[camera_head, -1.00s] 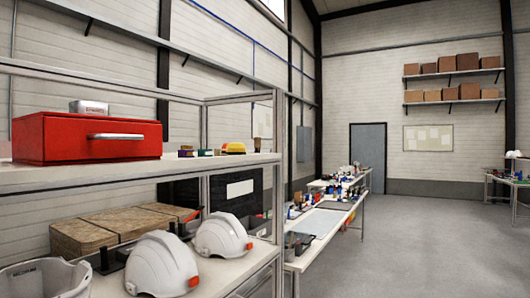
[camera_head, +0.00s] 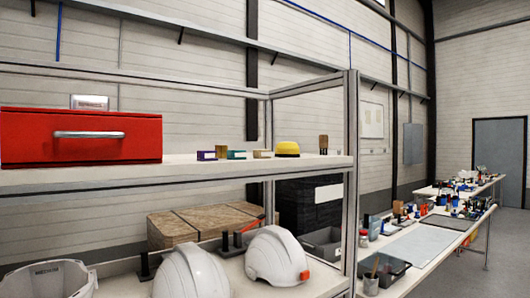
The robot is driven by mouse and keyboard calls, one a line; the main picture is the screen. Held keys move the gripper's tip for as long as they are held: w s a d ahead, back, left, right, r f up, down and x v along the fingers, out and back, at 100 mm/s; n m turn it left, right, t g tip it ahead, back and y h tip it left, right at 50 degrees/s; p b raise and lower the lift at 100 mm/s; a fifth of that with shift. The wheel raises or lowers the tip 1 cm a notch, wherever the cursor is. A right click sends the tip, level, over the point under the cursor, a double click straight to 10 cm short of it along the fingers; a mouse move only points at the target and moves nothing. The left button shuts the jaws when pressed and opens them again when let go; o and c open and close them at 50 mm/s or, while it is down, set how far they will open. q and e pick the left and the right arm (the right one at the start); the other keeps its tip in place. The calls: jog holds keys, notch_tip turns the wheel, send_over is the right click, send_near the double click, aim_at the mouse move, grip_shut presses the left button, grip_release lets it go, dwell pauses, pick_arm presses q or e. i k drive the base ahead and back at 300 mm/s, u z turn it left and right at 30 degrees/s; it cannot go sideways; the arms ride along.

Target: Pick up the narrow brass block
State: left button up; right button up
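Several small blocks stand on the upper shelf (camera_head: 190,178) of the rack. A narrow upright brass-brown piece (camera_head: 323,145) stands near the shelf's right end. A small upright olive-brass block (camera_head: 221,151) stands between a purple block (camera_head: 205,156) and a teal block (camera_head: 237,155). A tan block (camera_head: 262,154) lies to the right of the teal one. I cannot tell at this size which of the brass-coloured pieces is the narrow brass block. Neither of my grippers is in view.
A red drawer box (camera_head: 80,137) fills the upper shelf's left. A yellow dome (camera_head: 287,148) sits near its right end. White helmets (camera_head: 277,256) (camera_head: 192,273) stand on the lower shelf. A rack post (camera_head: 351,180) bounds the right; a workbench (camera_head: 405,247) stands beyond.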

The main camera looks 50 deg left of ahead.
aim_at(221, 150)
jog(key=i, duration=1.35)
jog(key=u, duration=2)
